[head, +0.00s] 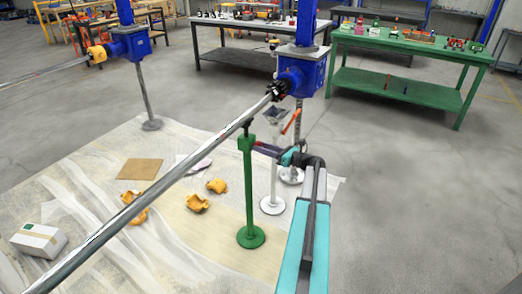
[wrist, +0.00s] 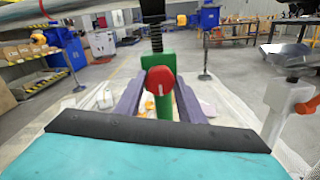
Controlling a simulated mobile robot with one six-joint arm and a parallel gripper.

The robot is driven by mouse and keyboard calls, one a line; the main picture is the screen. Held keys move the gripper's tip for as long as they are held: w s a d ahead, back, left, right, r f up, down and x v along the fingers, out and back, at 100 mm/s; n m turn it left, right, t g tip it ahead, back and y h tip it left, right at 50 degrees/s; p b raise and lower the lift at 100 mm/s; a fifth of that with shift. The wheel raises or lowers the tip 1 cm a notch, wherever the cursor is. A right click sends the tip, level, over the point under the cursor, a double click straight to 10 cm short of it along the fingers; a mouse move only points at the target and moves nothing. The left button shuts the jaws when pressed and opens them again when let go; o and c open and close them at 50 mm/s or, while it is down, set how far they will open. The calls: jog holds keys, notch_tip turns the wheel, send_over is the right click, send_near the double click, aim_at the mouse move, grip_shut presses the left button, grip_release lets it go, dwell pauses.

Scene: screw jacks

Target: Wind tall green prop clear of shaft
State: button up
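The tall green prop (head: 248,190) stands upright on a round green foot under the long grey shaft (head: 150,190). Its dark threaded screw (wrist: 157,40) rises from the green collar to a dark head close under the shaft; whether they touch I cannot tell. A red knob (wrist: 160,80) sits on the prop's near side in the wrist view, where the green column (wrist: 165,106) shows behind it. My gripper (head: 258,147) reaches the prop's top from the right. Its purple fingers (wrist: 160,88) lie on either side of the knob, apparently open with small gaps.
A white prop (head: 273,180) with an orange handle (head: 291,122) stands close right of the green one, near my arm. Blue housings (head: 302,72) carry the shafts. Orange pieces (head: 197,203) and a white box (head: 38,239) lie on the sheet. The floor at right is clear.

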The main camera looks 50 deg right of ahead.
jog(key=shift+a+f, duration=0.15)
jog(key=shift+a, duration=0.15)
jog(key=shift+d, duration=0.1)
jog(key=shift+n, duration=0.3)
jog(key=shift+n+b, duration=14.7)
jog(key=shift+n, duration=1.3)
